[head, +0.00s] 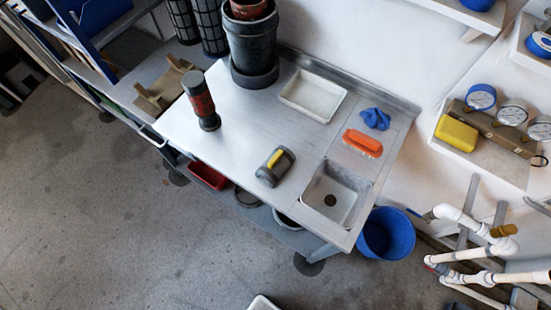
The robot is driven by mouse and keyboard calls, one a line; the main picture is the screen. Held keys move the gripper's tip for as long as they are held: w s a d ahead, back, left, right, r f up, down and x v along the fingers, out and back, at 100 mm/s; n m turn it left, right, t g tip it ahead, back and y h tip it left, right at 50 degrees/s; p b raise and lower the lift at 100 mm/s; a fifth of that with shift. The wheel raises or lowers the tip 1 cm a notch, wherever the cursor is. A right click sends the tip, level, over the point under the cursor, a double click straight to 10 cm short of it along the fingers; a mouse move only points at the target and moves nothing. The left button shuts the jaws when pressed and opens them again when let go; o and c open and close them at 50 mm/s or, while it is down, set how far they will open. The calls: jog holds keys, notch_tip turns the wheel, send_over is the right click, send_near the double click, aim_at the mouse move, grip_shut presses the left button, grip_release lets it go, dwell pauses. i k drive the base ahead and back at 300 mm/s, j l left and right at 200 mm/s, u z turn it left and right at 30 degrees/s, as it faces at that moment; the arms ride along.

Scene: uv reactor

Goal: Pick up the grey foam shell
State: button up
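A grey rounded piece with a yellow strip on top (270,172) lies on its side near the front edge of the metal sink table, left of the sink. It looks most like the grey foam shell, though its material cannot be told from here. Its underside is hidden. My gripper is not in view, and nothing is seen touching the grey piece.
A dark cylinder with a red band (201,103) stands upright on the table (235,130). A white tray (313,93), blue cloth or glove (375,119), orange brush (362,143) and sink basin (336,195) lie behind and right. A blue bucket (387,234) stands at the right. The floor in front is mostly clear.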

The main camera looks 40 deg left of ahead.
aim_at(280, 161)
jog(key=i+l, duration=0.2)
jog(key=l, duration=0.15)
jog(key=l+u, duration=0.15)
jog(key=u, duration=1.65)
jog(key=i+l, duration=0.05)
jog(key=l, duration=0.05)
